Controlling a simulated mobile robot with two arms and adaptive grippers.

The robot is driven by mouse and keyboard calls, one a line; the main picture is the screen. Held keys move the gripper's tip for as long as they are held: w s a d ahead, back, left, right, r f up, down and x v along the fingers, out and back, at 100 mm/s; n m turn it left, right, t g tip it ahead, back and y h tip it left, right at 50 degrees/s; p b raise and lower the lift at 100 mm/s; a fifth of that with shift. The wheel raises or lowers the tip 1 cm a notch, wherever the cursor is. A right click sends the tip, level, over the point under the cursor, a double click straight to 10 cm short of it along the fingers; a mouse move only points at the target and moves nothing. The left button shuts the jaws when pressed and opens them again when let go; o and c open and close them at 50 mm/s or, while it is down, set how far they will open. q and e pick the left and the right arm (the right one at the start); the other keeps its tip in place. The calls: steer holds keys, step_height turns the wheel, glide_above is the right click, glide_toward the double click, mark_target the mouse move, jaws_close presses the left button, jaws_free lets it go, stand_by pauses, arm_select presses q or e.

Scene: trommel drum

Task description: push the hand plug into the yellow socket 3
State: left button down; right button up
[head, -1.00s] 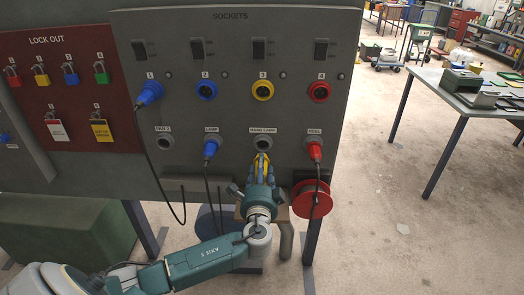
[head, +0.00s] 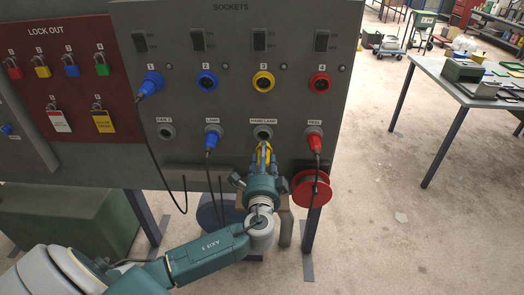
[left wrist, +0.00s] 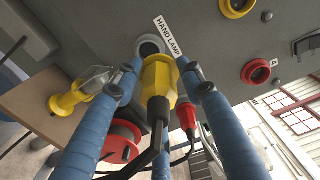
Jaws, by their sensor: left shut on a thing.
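The yellow hand plug (head: 265,148) sits just below the grey HAND LAMP holder (head: 263,132) on the panel. In the left wrist view the plug (left wrist: 158,78) has its front end at the holder's ring (left wrist: 149,45); whether it is still inside cannot be told. My left gripper (head: 264,158) is shut on the plug, its blue fingers (left wrist: 158,82) on either side, with a black cable trailing back. The yellow socket 3 (head: 263,81) is above the holder and empty; its edge shows in the left wrist view (left wrist: 237,6). My right gripper is not in view.
Blue socket 2 (head: 207,81) and red socket 4 (head: 320,82) flank socket 3. A blue plug (head: 211,142) and a red plug (head: 315,143) with hanging cables are either side of my gripper. A red reel (head: 311,190) hangs close right. A yellow lamp (left wrist: 72,98) is nearby.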

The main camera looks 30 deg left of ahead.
arm_select(q)
step_height(320, 180, up, 18)
steer(key=w+a+p, duration=0.2)
steer(key=p, duration=0.6)
steer(key=shift+w+a+f, duration=0.15)
steer(key=shift+w, duration=0.15)
steer(key=b+x, duration=0.1)
steer(key=x, duration=0.4)
steer(key=shift+w+a, duration=0.2)
steer(key=shift+w, duration=0.15)
stand_by(1.2)
steer(key=shift+w+a, duration=0.2)
steer(key=shift+w, duration=0.1)
stand_by(0.4)
